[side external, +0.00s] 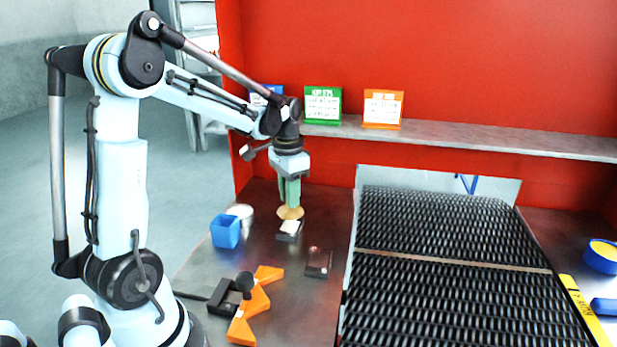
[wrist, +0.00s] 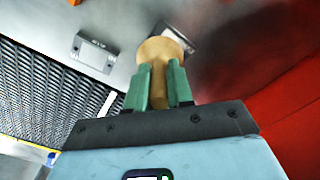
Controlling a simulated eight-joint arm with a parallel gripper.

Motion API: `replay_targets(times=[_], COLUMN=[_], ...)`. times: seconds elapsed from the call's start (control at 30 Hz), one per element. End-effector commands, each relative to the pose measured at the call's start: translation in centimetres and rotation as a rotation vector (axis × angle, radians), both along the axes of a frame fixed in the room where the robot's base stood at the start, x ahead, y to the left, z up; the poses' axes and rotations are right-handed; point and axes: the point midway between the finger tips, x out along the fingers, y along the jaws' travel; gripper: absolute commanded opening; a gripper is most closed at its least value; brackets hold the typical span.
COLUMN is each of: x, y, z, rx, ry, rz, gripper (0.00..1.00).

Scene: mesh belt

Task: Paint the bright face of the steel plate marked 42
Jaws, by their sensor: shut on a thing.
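My gripper (side external: 289,190) has green fingers and is shut on a tan, flared, round-ended tool (side external: 291,213), pointing down. In the wrist view the tool (wrist: 156,52) sits between the fingers (wrist: 159,82). Its end is over or against a small block with a pale top (side external: 290,227); contact is unclear. In the wrist view the tool partly hides this block (wrist: 178,37). A second flat plate, dark with a small mark (side external: 318,263), lies nearer the front; in the wrist view it is a grey plate with small lettering (wrist: 96,53). I cannot read 42 on either.
A blue cup (side external: 225,232) and a white round pot (side external: 241,211) stand left of the tool. An orange zigzag piece (side external: 252,306) and a black block (side external: 224,297) lie in front. The black mesh belt (side external: 440,290) fills the right. A shelf (side external: 480,143) runs behind.

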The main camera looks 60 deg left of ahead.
Motion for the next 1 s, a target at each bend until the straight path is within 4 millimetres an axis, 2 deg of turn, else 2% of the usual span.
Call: replay_targets(times=[0.5, 0.57, 0.63, 1.0], x=[3.5, 3.5, 3.4, 3.4], y=[3.3, 3.3, 3.2, 3.2], z=[0.0, 0.4, 2.0, 5.2], rx=[0.000, 0.000, 0.000, 0.000], ry=[0.000, 0.000, 0.000, 0.000], rz=[0.001, 0.000, 0.000, 0.000], gripper=[0.00, 0.00, 0.00, 0.00])
